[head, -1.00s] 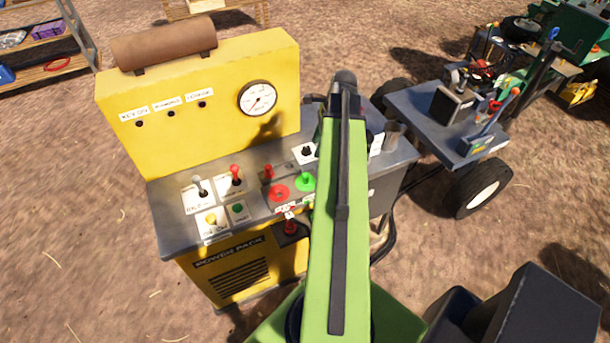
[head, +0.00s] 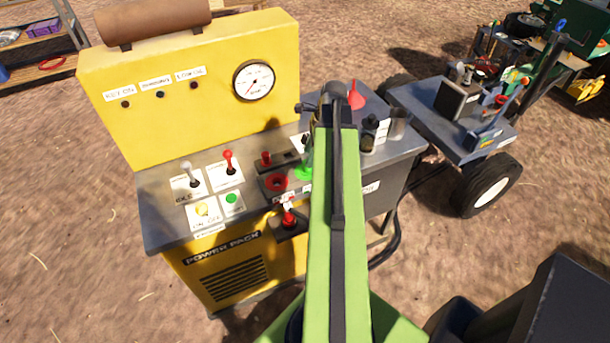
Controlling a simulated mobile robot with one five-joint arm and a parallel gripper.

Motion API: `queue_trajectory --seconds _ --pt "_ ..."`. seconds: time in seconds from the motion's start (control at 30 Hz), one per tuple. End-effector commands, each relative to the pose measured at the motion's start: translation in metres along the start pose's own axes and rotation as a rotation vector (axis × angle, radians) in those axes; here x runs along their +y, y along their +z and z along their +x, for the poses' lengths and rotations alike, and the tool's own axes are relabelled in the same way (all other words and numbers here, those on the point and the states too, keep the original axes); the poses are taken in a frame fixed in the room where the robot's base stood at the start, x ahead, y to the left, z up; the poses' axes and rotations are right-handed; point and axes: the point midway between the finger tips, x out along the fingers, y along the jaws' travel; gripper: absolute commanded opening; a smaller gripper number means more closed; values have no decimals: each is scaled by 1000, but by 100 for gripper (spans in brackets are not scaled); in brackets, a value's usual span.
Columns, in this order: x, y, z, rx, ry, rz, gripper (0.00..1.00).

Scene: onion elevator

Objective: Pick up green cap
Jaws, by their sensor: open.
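The green cap (head: 304,173) sits on the grey top of the yellow power pack, with a small upright green knob. Its right side is hidden behind my green arm. My gripper (head: 318,112) is at the far end of the arm, above and beyond the cap in the picture, and apart from it. It is open. Its fingers are mostly hidden by the arm, and nothing shows held in it.
A red ring (head: 276,183) with a dark centre lies left of the cap. Several levers and the yellow gauge panel (head: 200,90) stand around it. A red cone (head: 356,96) and metal cups (head: 397,124) are to the right. A wheeled cart (head: 430,110) stands beyond.

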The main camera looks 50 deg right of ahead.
Motion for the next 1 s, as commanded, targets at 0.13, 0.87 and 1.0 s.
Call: queue_trajectory --seconds 0.13,0.87,1.0 --pt "0 -1 9 0 0 -1 51" --pt "1 1 50 0 0 -1 23" --pt "1 1 50 0 0 -1 5"
